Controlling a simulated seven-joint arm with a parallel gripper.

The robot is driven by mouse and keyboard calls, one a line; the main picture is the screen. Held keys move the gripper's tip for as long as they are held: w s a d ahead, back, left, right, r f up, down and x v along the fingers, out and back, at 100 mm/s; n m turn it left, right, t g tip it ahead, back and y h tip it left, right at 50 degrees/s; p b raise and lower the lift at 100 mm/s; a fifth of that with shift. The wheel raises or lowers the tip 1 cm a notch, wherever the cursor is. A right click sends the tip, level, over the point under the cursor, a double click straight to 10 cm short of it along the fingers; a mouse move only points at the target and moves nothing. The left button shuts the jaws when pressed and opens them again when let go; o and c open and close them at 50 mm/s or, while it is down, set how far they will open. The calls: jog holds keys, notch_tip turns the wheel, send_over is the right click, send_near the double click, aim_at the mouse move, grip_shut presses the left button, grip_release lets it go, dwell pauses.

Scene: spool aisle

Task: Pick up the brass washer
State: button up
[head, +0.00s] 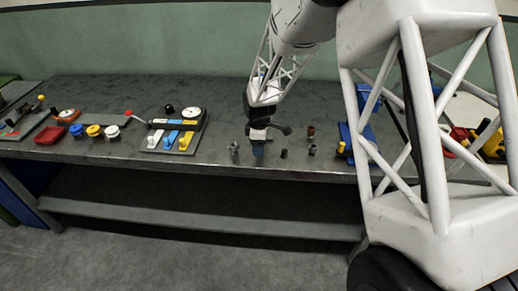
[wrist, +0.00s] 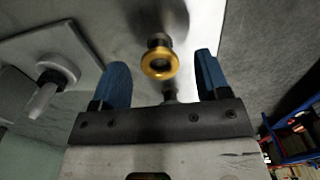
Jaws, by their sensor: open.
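The brass washer (wrist: 160,64) shows in the wrist view as a gold ring around the end of a dark post (wrist: 159,40). My gripper (wrist: 163,68) is open, with one blue finger on each side of the washer and a visible gap on both sides. I cannot tell how far the washer is below the fingertips. In the head view my gripper (head: 258,150) points down over the front part of the bench, and I cannot make out the washer there.
Small dark fittings (head: 284,153) stand on the bench (head: 220,150) close to my gripper, with a grey one (head: 234,148) to its left. A panel with coloured levers (head: 172,137) lies further left. The bench's front edge is near.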

jog(key=shift+f, duration=0.2)
dwell(0.6)
jog(key=c, duration=1)
jog(key=shift+r, duration=0.15)
jog(key=shift+r, duration=0.5)
jog(key=r, duration=0.2)
jog(key=shift+s+d+r, duration=0.1)
jog(key=shift+s+r, duration=0.1)
jog(key=shift+r, duration=0.2)
jog(key=s+d, duration=0.1)
jog(key=s, duration=0.4)
jog(key=s+d+r, duration=0.1)
jog(key=s+d, duration=0.1)
jog(key=s, duration=0.2)
jog(key=s+d, duration=0.2)
jog(key=s, duration=0.3)
jog(key=shift+s+r, duration=0.2)
jog(key=shift+s, duration=0.15)
